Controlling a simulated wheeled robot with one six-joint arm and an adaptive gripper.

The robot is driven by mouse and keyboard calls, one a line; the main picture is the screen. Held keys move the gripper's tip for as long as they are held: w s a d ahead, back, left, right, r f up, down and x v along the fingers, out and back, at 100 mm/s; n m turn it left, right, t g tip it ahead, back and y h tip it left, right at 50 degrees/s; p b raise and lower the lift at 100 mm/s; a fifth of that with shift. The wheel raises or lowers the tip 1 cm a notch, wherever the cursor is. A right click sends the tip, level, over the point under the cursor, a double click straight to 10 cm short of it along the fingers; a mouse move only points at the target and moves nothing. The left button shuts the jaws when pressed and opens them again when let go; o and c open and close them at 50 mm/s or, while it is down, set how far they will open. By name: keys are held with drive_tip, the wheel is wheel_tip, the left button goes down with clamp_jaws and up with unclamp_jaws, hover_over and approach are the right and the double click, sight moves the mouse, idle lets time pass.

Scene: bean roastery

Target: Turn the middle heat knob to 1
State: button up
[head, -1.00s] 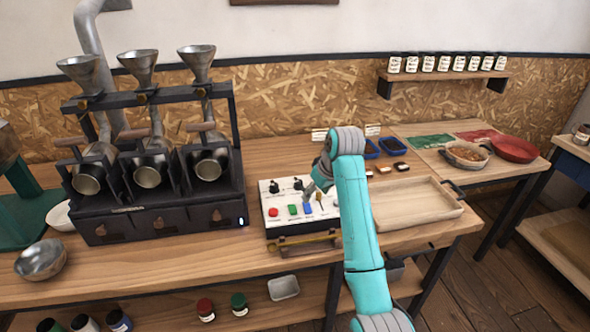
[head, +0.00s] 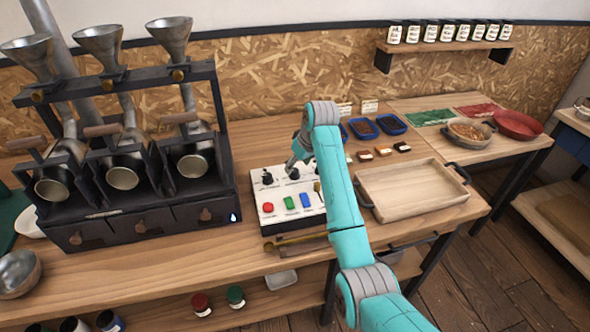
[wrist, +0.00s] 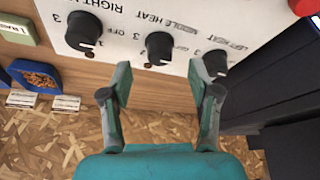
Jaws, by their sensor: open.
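The white control panel (head: 283,221) lies on the bench, with black heat knobs along its back edge. In the head view the left heat knob (head: 267,177) and the middle heat knob (head: 292,173) show; my arm hides the right one. In the wrist view the middle heat knob (wrist: 159,45) sits between the left heat knob (wrist: 214,63) and the right heat knob (wrist: 84,31). My gripper (wrist: 160,72) is open and empty, its fingertips spread either side of the middle knob's line. Contact is not visible. The middle knob's exact setting is unclear.
The black roaster (head: 140,224) stands close on the left. A wooden tray (head: 411,200) lies to the right, with blue bean trays (head: 391,122) behind.

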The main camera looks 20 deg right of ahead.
sight(295, 170)
drive_tip(key=shift+x, duration=2)
drive_tip(key=c, duration=1.2)
